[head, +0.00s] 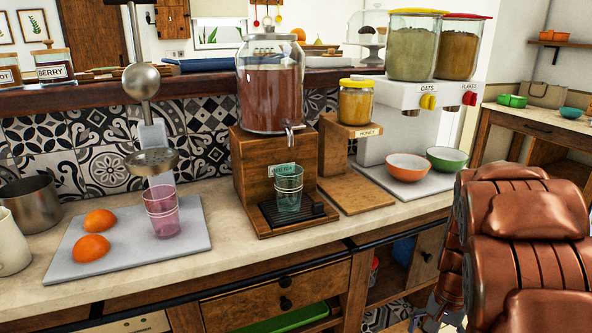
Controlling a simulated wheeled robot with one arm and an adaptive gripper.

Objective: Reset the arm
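My copper-coloured arm (524,240) is folded at the right edge of the head view, in front of the counter's right end. A small grey metal part (428,314) shows low beside it at the bottom edge. It looks like part of my gripper, but it is small and partly cut off. I cannot see whether the fingers are open or shut, or whether they hold anything.
The counter (240,258) holds a tray (125,255) with two oranges and a pink glass, a tea dispenser (270,90) with a green glass (289,188) below, a honey jar (356,102), and orange (407,167) and green (446,159) bowls under cereal dispensers. Drawers and open shelves lie below.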

